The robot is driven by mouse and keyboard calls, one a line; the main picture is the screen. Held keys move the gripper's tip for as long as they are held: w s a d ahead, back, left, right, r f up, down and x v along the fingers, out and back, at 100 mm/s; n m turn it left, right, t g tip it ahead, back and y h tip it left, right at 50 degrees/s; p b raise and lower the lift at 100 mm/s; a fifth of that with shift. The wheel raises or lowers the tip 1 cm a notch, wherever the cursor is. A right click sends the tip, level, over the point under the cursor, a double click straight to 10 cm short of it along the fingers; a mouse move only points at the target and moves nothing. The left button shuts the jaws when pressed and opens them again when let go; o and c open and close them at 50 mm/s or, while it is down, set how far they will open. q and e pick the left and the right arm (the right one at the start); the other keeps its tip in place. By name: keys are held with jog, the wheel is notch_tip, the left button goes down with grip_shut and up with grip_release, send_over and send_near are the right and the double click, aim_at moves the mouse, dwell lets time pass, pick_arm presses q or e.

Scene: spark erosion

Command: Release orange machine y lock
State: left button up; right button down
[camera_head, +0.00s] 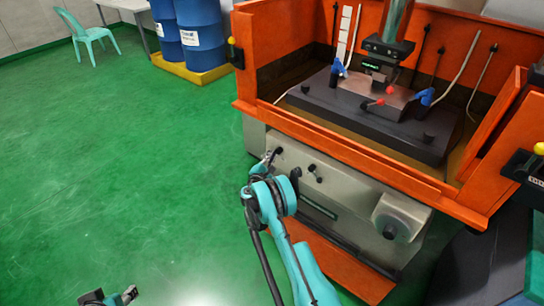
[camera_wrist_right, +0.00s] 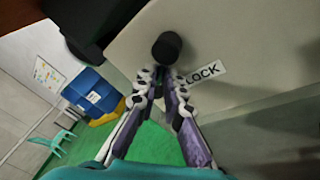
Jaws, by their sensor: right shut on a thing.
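The orange machine (camera_head: 345,165) stands at the right in the head view, with a grey front panel (camera_head: 345,195). My right gripper (camera_head: 268,163) is at the panel's left end, largely hidden by its own wrist. It is shut on a black-knobbed lock lever (camera_head: 277,151). In the right wrist view the round black knob (camera_wrist_right: 167,49) shows just beyond the fingertips (camera_wrist_right: 160,84). A white label reading "LOCK" (camera_wrist_right: 207,74) is beside them, partly covered by a finger. My left gripper (camera_head: 112,297) is at the bottom left edge, away from the machine; its jaw state is unclear.
A second black lever (camera_head: 315,173) is right of the held one on the panel. A grey round housing (camera_head: 400,215) protrudes further right. Blue barrels (camera_head: 198,35) on a yellow pallet (camera_head: 200,68) and a green chair (camera_head: 82,33) stand behind. The green floor at left is clear.

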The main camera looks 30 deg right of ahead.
jog(key=c, duration=1.6)
grip_release()
jog(key=shift+s+a, duration=0.1)
jog(key=shift+a, duration=0.05)
jog(key=v, duration=1.1)
jog(key=shift+s+a, duration=0.2)
jog(key=shift+a, duration=0.1)
